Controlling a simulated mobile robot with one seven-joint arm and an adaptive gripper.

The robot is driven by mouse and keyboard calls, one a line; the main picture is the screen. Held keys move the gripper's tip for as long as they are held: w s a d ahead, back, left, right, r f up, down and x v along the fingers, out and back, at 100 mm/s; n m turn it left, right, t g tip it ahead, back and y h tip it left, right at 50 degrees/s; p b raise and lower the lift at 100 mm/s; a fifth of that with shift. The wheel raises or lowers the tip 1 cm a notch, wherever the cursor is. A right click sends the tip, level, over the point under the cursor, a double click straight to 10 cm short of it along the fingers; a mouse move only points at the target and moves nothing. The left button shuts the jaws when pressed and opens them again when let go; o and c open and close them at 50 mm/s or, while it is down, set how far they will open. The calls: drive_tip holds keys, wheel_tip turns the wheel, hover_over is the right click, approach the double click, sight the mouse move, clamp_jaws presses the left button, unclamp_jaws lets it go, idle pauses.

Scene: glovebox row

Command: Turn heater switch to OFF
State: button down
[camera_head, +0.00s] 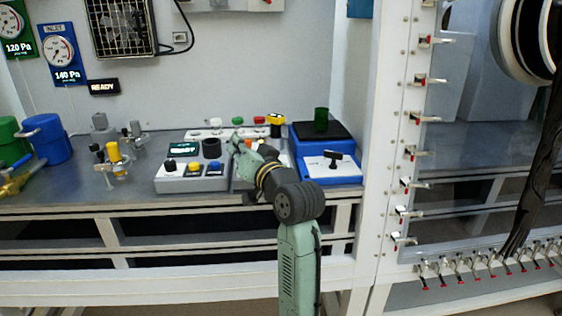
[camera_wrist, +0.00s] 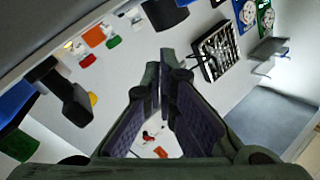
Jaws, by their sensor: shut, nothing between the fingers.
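A blue box (camera_head: 309,143) with a black top stands on the right of the bench; a black T-shaped switch (camera_head: 332,157) projects from its white panel. It looks like the heater, but I cannot read its label or OFF mark. A green cup (camera_head: 321,120) stands on top. My gripper (camera_head: 237,141) is to the left of this box, above the grey control boxes and apart from the switch. In the wrist view the fingers (camera_wrist: 161,66) are shut and empty. A dark handle-like shape (camera_wrist: 68,98), perhaps the switch, lies left of them.
A grey control box (camera_head: 190,180) with coloured knobs stands left of my gripper. Red, green and yellow buttons (camera_head: 258,120) are behind it. Valves (camera_head: 114,155) and a blue cylinder (camera_head: 50,140) stand further left. A white frame post (camera_head: 395,140) with clamps rises at the right.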

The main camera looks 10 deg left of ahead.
drive_tip(key=d+m, duration=0.1)
drive_tip(key=d, duration=0.1)
drive_tip(key=d+m+g+y, duration=0.1)
drive_tip(key=d+m, duration=0.1)
drive_tip(key=d+m+y, duration=0.1)
drive_tip(key=d, duration=0.1)
drive_tip(key=shift+w+d+r+b, duration=0.3)
drive_tip(key=shift+w+d+b, duration=0.05)
drive_tip(key=shift+d, duration=0.05)
drive_tip(key=s+d+f+m+g+b, duration=0.1)
drive_tip(key=d+f+m, duration=0.15)
drive_tip(key=d, duration=0.55)
drive_tip(key=s+d+f+m+g, duration=0.1)
drive_tip(key=d+m+g, duration=0.15)
drive_tip(key=d, duration=0.45)
drive_tip(key=shift+m+t, duration=0.3)
drive_tip(key=shift+t, duration=0.05)
drive_tip(key=p+x, duration=0.2)
drive_tip(key=x, duration=0.8)
drive_tip(key=shift+w+a+r, duration=0.15)
drive_tip(key=shift+s+a+p, duration=0.2)
drive_tip(key=shift+a+p, duration=0.1)
drive_tip(key=shift+a, duration=0.3)
drive_tip(key=shift+s+a+p, duration=0.2)
drive_tip(key=shift+a+p, duration=0.1)
drive_tip(key=shift+a, duration=0.3)
drive_tip(key=shift+s+a, duration=0.15)
drive_tip(key=shift+a, duration=0.45)
